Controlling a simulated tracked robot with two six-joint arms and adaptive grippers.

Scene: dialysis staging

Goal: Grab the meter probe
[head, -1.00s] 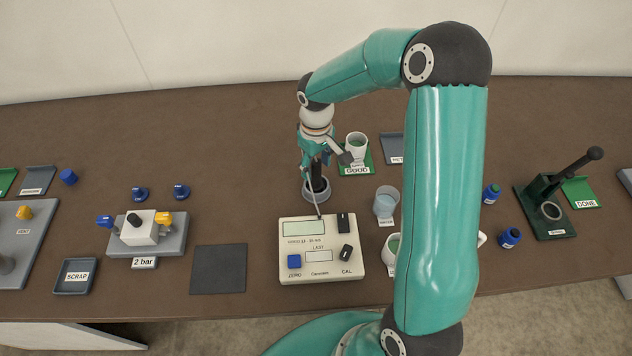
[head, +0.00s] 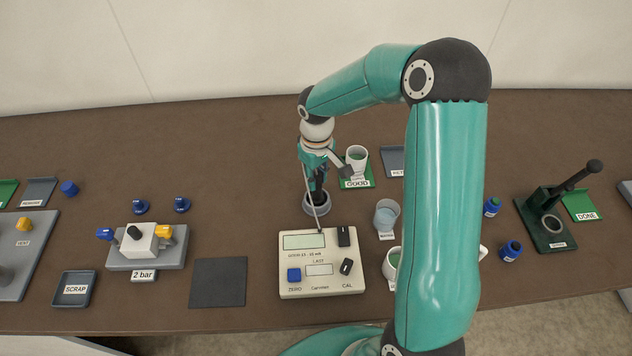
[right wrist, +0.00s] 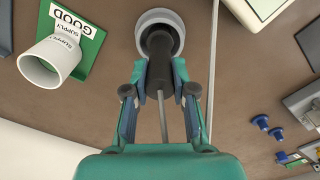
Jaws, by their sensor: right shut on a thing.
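The meter probe (right wrist: 160,62) is a dark handle standing upright in a round grey holder (head: 317,204) behind the meter. My right gripper (right wrist: 161,95) is shut on the probe's handle, with a finger on each side of it in the right wrist view. In the head view my right gripper (head: 315,178) is directly above the holder and hides most of the probe. A thin grey cable runs from there to the beige meter (head: 318,288), which has a blue ZERO button and a CAL knob. My left gripper is not in view.
A white cup (head: 356,157) stands on the green GOOD mat just right of the gripper. A water beaker (head: 386,216) and another white cup (head: 390,262) stand right of the meter. A dark flat mat (head: 218,283) lies left of it. The table behind the holder is clear.

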